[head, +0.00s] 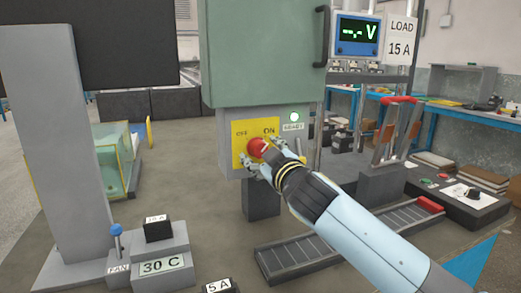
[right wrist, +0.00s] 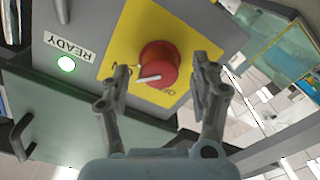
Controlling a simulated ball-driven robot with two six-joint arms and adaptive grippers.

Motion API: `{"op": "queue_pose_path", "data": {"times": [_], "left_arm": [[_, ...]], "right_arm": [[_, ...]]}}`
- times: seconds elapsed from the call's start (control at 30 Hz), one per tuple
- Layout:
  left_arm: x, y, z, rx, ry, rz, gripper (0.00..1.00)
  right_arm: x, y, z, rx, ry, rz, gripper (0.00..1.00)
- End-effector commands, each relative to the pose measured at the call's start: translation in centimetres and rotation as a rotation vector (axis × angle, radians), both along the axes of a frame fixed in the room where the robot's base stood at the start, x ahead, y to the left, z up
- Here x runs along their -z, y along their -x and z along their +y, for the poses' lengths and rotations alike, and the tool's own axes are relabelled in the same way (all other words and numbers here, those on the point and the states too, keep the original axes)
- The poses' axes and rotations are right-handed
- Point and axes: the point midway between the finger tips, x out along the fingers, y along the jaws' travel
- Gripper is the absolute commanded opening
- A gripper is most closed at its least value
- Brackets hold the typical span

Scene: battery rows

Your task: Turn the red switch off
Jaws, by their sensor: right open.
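The red switch (head: 257,147) is a round knob on a yellow plate (head: 240,155), on a grey box under a green cabinet. In the head view the plate reads OFF at left and ON at right. In the right wrist view the knob (right wrist: 159,58) shows a white mark pointing left, toward the READY label's side. My right gripper (head: 262,157) is open at the knob. In the wrist view its fingers (right wrist: 163,75) stand on either side of the knob, with gaps visible; depth contact is unclear. My left gripper is out of view.
A READY lamp (head: 294,117) glows beside the plate. The green cabinet (head: 262,55) overhangs above, with a dark handle (head: 322,38). A meter (head: 358,35) shows dashes and V. A lever with red grip (head: 398,100) stands right. A slotted tray (head: 345,240) lies below my right arm.

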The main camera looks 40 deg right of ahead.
Motion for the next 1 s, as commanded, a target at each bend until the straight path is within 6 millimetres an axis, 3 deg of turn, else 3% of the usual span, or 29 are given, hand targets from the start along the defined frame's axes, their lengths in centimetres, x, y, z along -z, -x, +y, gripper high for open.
{"op": "queue_pose_path", "data": {"times": [0.17, 0.43, 0.87, 1.0], "left_arm": [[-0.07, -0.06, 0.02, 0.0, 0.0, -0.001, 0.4], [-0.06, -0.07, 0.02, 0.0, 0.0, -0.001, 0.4], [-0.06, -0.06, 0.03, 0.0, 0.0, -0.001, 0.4], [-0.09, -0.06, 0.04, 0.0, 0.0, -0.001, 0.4]], "right_arm": [[0.02, -1.38, -0.34, 0.001, 0.0, 0.001, 0.63], [0.05, -1.51, -0.37, 0.001, 0.0, 0.001, 0.63], [0.07, -1.49, -0.36, 0.0, -0.001, 0.002, 0.08], [0.07, -1.48, -0.36, 0.0, 0.003, 0.003, 0.07]]}}
